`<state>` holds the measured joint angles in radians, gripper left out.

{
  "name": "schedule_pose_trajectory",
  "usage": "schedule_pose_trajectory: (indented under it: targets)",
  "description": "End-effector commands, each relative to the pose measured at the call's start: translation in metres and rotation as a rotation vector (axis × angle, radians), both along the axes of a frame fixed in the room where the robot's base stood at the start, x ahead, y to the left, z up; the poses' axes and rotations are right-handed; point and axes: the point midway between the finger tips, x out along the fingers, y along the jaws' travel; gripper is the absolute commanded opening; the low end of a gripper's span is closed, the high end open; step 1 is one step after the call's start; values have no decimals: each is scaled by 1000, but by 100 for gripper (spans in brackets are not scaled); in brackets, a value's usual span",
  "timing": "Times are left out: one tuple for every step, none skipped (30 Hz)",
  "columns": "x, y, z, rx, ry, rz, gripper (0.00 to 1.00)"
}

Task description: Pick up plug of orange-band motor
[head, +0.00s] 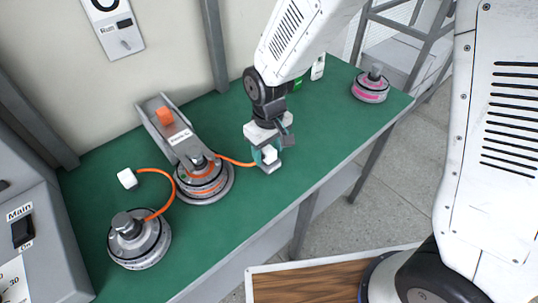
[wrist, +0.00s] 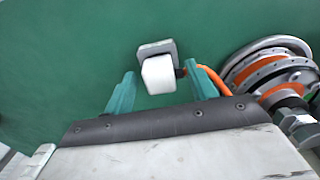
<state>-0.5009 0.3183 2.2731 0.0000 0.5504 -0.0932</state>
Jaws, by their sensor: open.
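The orange-band motor (head: 203,181) stands on the green bench, a round metal hub with an orange ring. It also shows at the right in the wrist view (wrist: 276,72). Its orange cable (head: 236,162) runs right to a white block-shaped plug (head: 270,153) with a grey plate at one end. My gripper (head: 267,158) is open at the plug. In the wrist view, the plug (wrist: 158,74) lies between and slightly beyond the tips of my two teal fingers. Whether a finger touches it I cannot tell. The cable passes by the right finger.
A grey motor (head: 138,242) at front left has an orange cable ending in another white plug (head: 127,179). A pink-band motor (head: 371,87) stands far right.

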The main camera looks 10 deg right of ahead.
Motion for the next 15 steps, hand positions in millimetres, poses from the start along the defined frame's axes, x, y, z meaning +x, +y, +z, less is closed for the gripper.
schedule_pose_trajectory:
  targets:
    - [0,0,-5,-1,2,0,56]
    - [0,0,-7,-1,1,0,56]
    - [0,0,-8,0,0,0,56]
    - [0,0,-8,0,0,0,56]
    - [0,0,-9,1,-1,0,56]
    - [0,0,-9,1,-1,0,56]
    - [0,0,-8,1,-1,0,56]
    - [0,0,-8,1,-1,0,56]
    - [0,0,-8,1,-1,0,56]
    - [0,0,-8,1,-1,0,51]
    - [0,0,-8,1,-1,0,42]
    - [0,0,-8,1,-1,0,31]
    - [0,0,-8,1,-1,0,23]
    - [0,0,-8,1,-1,0,15]
    - [0,0,-8,1,-1,0,4]
